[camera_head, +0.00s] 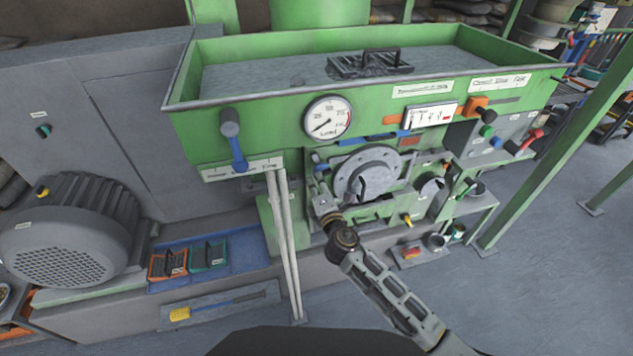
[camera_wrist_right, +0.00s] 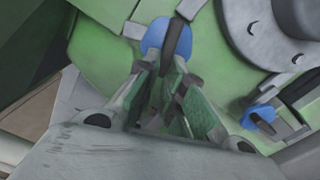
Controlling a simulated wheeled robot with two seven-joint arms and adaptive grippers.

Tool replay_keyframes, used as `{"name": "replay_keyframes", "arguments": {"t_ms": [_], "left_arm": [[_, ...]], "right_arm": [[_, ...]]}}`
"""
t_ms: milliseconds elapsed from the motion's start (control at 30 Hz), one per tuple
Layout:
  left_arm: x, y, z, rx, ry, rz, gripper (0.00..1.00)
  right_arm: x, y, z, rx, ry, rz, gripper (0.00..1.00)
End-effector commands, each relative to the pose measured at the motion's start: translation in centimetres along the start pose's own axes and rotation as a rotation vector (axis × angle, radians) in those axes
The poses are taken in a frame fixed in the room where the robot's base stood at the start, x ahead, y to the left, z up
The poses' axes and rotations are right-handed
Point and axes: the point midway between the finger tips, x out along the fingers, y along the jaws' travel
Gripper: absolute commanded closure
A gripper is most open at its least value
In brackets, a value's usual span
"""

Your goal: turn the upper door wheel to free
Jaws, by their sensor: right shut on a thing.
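The upper door wheel is a blue knob with a dark bar across it. It shows in the wrist view (camera_wrist_right: 153,36) at the top of my fingers and small in the head view (camera_head: 318,159), left of the round grey door (camera_head: 372,166). My right gripper (camera_head: 319,178) comes up from below to it. In the wrist view my right gripper (camera_wrist_right: 168,60) is shut on the wheel's bar, its fingers partly hiding it. A second blue wheel (camera_wrist_right: 262,113) sits lower right in the wrist view, apart from my fingers. My left gripper is not in view.
A green tray (camera_head: 240,88) with a dark grate (camera_head: 370,65) is above, with a dial gauge (camera_head: 327,116) on its front. A blue-handled lever (camera_head: 235,148) and pale posts (camera_head: 286,240) stand left of my arm. Clear floor (camera_head: 540,260) lies at right.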

Motion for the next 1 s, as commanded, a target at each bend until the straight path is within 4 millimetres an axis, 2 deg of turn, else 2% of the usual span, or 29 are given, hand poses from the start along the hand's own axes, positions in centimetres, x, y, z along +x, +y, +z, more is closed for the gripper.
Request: {"name": "replay_keyframes", "arguments": {"t_ms": [467, 500, 667, 1000], "left_arm": [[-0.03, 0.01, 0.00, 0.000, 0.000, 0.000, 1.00], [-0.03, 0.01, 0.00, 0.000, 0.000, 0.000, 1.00], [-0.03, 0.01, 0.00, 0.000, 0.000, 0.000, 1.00], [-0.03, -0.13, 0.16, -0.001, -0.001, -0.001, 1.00]], "right_arm": [[-0.06, -0.28, -0.12, -0.025, 0.002, -0.003, 1.00], [-0.06, -0.29, -0.12, -0.025, 0.002, -0.003, 0.88], [-0.05, -0.23, -0.10, -0.024, 0.001, -0.002, 0.68], [-0.05, -0.12, -0.05, -0.023, 0.001, -0.001, 0.68]]}}
